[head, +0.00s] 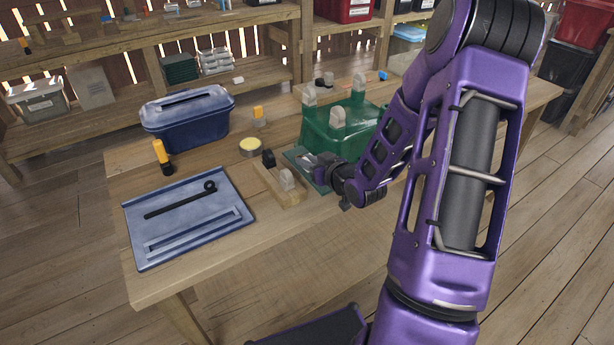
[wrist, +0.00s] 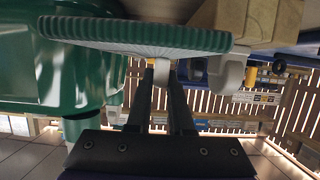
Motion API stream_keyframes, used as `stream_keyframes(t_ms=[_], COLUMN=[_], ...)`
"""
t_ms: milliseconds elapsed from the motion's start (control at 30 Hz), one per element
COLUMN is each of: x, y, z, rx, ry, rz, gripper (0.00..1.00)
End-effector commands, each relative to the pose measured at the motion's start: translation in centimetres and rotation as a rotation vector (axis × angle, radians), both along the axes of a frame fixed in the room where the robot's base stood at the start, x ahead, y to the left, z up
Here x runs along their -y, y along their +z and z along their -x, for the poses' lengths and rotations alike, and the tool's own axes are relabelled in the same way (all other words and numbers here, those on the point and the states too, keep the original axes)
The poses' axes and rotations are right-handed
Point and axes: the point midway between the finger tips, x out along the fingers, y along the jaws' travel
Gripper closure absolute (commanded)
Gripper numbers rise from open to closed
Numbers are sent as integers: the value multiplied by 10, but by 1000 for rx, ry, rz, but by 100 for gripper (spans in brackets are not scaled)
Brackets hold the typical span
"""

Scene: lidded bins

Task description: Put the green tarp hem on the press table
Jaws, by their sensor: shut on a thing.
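A flat green piece with a ribbed edge, which looks like the green tarp hem (head: 300,156), is at the table's middle, beside a green tub. In the wrist view the hem (wrist: 135,34) spans the top of the picture, with a pale tab at its edge. My gripper (head: 325,165) is at its right side in the head view. In the wrist view my gripper (wrist: 163,75) has its fingers close together on the pale tab. The wooden table (head: 225,265) carries these things; I cannot tell whether it is the press table. My fingertips are small and partly hidden in the head view.
The green tub (head: 325,135), with pale upright pieces, stands just behind my gripper. A wooden block (head: 280,187) with clips is close on the left. A blue lidded bin (head: 188,120), a blue plate (head: 190,195) and a yellow-topped tool (head: 161,155) lie further left. The front table edge is clear.

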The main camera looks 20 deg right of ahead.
Motion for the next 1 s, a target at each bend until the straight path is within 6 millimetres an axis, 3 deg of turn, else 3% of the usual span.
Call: stream_keyframes(t_ms=[333, 733, 767, 800, 1000], x=[0, 0, 0, 0, 0], y=[-40, -45, -45, -44, -44], z=[0, 0, 0, 0, 0], rx=[1, 1, 1, 1, 1], ry=[0, 1, 1, 1, 0], rz=[-1, 2, 2, 2, 1], gripper=[100, 100, 77, 70, 68])
